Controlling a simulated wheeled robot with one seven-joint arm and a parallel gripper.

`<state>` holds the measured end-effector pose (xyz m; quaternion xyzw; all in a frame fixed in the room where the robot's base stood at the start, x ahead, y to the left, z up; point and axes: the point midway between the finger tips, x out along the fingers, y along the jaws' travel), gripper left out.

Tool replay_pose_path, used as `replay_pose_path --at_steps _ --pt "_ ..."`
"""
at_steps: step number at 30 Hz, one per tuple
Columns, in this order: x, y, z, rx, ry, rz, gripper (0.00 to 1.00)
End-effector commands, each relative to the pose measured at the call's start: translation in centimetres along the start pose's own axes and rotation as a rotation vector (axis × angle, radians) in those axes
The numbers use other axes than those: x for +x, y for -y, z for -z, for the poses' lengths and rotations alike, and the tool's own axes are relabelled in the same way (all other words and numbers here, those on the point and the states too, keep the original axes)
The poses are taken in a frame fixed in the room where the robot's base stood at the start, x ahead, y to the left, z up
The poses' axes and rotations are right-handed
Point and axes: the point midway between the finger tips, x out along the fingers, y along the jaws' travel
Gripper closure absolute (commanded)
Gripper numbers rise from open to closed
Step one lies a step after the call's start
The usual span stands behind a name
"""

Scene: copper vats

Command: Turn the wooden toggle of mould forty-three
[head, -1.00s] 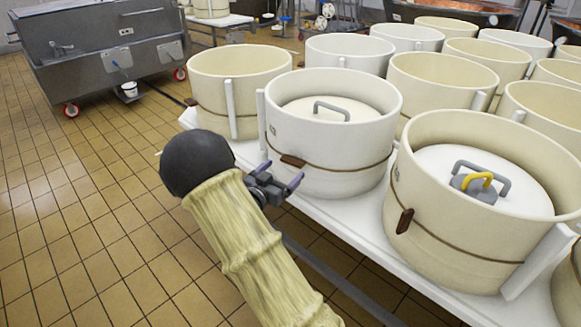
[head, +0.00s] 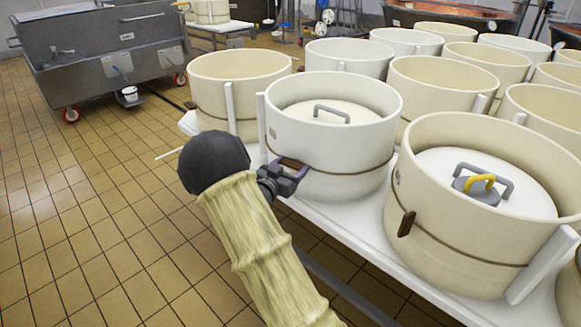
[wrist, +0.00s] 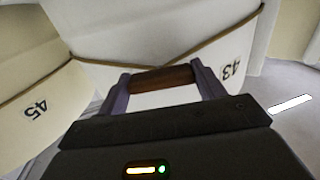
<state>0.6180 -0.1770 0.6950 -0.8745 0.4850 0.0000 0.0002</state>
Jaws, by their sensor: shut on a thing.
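Mould forty-three (head: 345,180) is a white round tub with a cord around it, standing on the white table's front edge. A lid with a grey handle (head: 332,114) sits inside it. Its brown wooden toggle (wrist: 163,79) lies level along the cord in the wrist view, near the upside-down "43" label (wrist: 231,66). My gripper (head: 296,168) is at the front of this mould. Its two purple fingers (wrist: 162,88) are shut on the toggle, one at each end. In the head view the fingers partly hide the toggle.
A cream mould (head: 470,235) at right has a lid, a yellow-handled weight and a tilted toggle (head: 406,224). An open mould (head: 237,100) stands at left; one labelled "45" (wrist: 40,108) shows in the wrist view. Tiled floor is clear at left.

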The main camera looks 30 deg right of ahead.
Motion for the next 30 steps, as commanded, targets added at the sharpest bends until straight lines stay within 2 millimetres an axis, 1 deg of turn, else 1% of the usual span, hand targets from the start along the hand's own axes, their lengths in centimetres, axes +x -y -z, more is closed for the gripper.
replay_pose_path --at_steps 8,14,20,30 --pt "-0.04 0.0 -0.13 0.036 0.001 0.0 0.55" --pt "-0.03 0.03 -0.19 0.125 0.001 -0.001 0.55" --pt "-0.04 0.05 -0.32 0.269 0.001 0.0 0.55" --pt "-0.02 0.03 -0.43 0.586 0.0 -0.001 0.55"
